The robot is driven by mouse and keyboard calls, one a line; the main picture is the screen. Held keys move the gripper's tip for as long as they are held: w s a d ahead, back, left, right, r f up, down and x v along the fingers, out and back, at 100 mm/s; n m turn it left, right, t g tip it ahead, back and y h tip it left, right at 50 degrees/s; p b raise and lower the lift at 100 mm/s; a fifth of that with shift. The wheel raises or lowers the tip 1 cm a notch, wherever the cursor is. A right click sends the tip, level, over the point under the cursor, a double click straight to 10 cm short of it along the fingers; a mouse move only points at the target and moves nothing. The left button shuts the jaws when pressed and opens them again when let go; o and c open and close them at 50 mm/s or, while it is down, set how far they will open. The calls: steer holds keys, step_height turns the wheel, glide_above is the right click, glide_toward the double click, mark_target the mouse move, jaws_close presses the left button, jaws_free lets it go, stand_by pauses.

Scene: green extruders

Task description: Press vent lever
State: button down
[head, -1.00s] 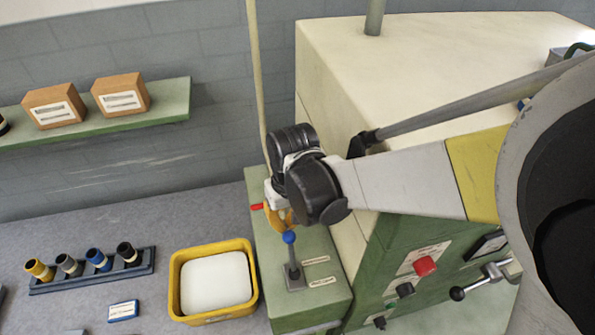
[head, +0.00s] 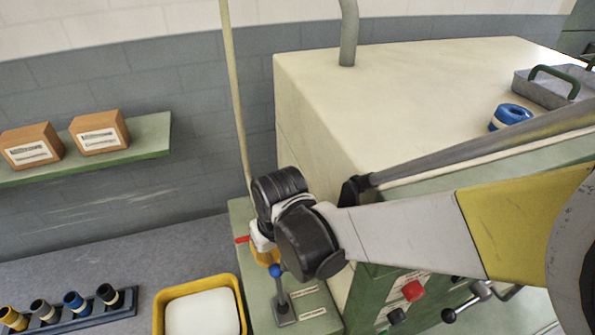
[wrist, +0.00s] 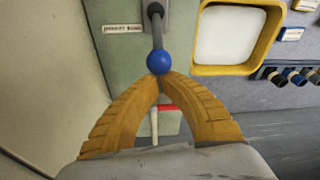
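A lever with a blue ball knob (head: 275,271) and a grey stem stands on the green ledge of the machine. In the wrist view the blue knob (wrist: 160,62) is just beyond the fingertips. My gripper (wrist: 160,77) has curved orange fingers whose tips meet, with nothing seen between the tips. The tips overlap the knob's lower edge in the wrist view; whether they touch it I cannot tell. In the head view my gripper (head: 264,256) is just behind the knob, partly hidden by my wrist. Labels beside the lever are too small to read surely.
A red part (head: 242,239) sits beside my gripper on the ledge. A yellow bin (head: 240,290) with white contents stands to the left. The cream machine body (head: 310,115) rises to the right. A red button (head: 413,291) is on its front.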

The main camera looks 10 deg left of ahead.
steer(key=shift+s+d+r+t+y, duration=0.3)
steer(key=shift+s+t, duration=0.1)
steer(key=shift+s, duration=0.1)
steer(key=shift+s+d+r+t+y, duration=0.2)
steer(key=shift+s+d+t, duration=0.05)
steer(key=shift+s+t, duration=0.2)
steer(key=s+d+t, duration=0.1)
steer(key=s+t+y+b, duration=0.1)
steer(key=s, duration=0.1)
steer(key=s+d+r+t+y+b, duration=0.1)
steer(key=s+t, duration=0.1)
steer(key=shift+d+r, duration=0.1)
steer(key=shift+d, duration=0.25)
steer(key=shift+s+d, duration=0.35)
steer(key=shift+s, duration=0.3)
steer(key=shift+s+d, duration=0.35)
steer(key=shift+s, duration=0.25)
steer(key=p, duration=0.6)
glide_toward(276, 278)
steer(key=s+f+v, duration=0.1)
steer(key=v, duration=0.5)
steer(key=shift+r, duration=0.2)
steer(key=shift+s, duration=0.1)
